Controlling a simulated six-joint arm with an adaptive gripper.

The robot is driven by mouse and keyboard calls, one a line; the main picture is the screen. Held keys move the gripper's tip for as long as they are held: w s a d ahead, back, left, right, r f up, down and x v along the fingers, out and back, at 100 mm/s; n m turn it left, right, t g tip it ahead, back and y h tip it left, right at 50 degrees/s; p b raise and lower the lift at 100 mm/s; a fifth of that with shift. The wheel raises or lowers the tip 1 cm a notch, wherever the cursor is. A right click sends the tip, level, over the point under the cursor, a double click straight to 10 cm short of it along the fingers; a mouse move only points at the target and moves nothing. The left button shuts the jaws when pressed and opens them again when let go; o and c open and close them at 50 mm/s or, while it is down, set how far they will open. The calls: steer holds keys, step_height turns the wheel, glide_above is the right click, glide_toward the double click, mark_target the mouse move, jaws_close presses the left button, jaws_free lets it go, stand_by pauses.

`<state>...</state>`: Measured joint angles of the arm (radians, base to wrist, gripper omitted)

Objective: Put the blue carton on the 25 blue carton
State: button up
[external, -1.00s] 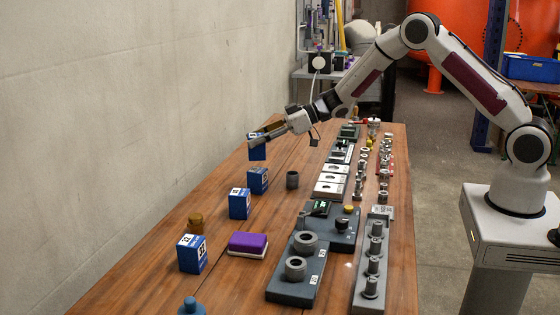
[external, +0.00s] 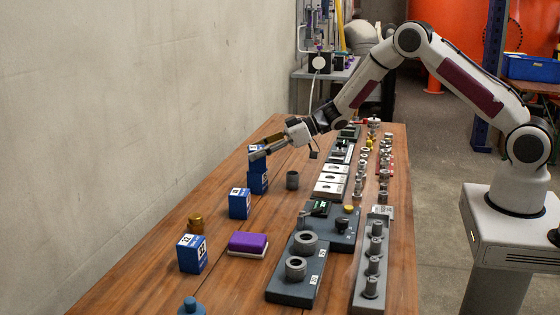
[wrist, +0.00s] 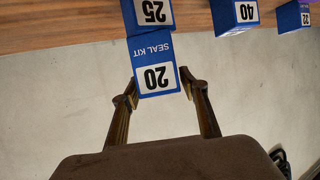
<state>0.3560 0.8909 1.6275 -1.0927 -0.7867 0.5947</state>
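The blue carton marked 20 (wrist: 158,78), a "SEAL KIT" box, is between the two fingertips of my gripper (wrist: 157,84), which press close on its sides in the wrist view. In the external view my gripper (external: 258,153) holds it upright over the 25 blue carton (external: 258,183), at the left side of the table. The 25 carton (wrist: 152,12) is beyond the 20 carton at the top of the wrist view, cut by the frame. The two cartons look in line and touching or almost touching; I cannot tell which.
Blue cartons marked 40 (wrist: 238,14) and 32 (wrist: 293,17) stand nearby in a row. A dark grey cup (external: 292,180) stands right of the stack. A purple-topped block (external: 248,243) and a brass cylinder (external: 195,223) lie nearer. The wall (external: 120,120) is close on the left.

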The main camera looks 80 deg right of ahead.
steer(key=shift+r, duration=0.15)
stand_by(0.3)
steer(key=v, duration=1.2)
steer(key=shift+d, duration=0.1)
stand_by(0.5)
steer(key=s+r+m+h, duration=0.2)
steer(key=s+r+h, duration=0.15)
steer(key=r, duration=0.35)
steer(key=s+r+m+h, duration=0.1)
steer(key=s+r+h, duration=0.25)
steer(key=r, duration=0.45)
steer(key=s+a+g, duration=0.2)
steer(key=s+a, duration=0.2)
steer(key=s, duration=0.7)
steer(key=s+a+m+g+y, duration=0.1)
steer(key=s+a, duration=0.4)
steer(key=s, duration=0.7)
steer(key=s+a+g+y, duration=0.1)
steer(key=s+a+g, duration=0.2)
steer(key=s, duration=0.9)
steer(key=shift+s+a+f+m+g, duration=0.3)
steer(key=shift+a+f+g, duration=0.1)
steer(key=shift+a, duration=0.75)
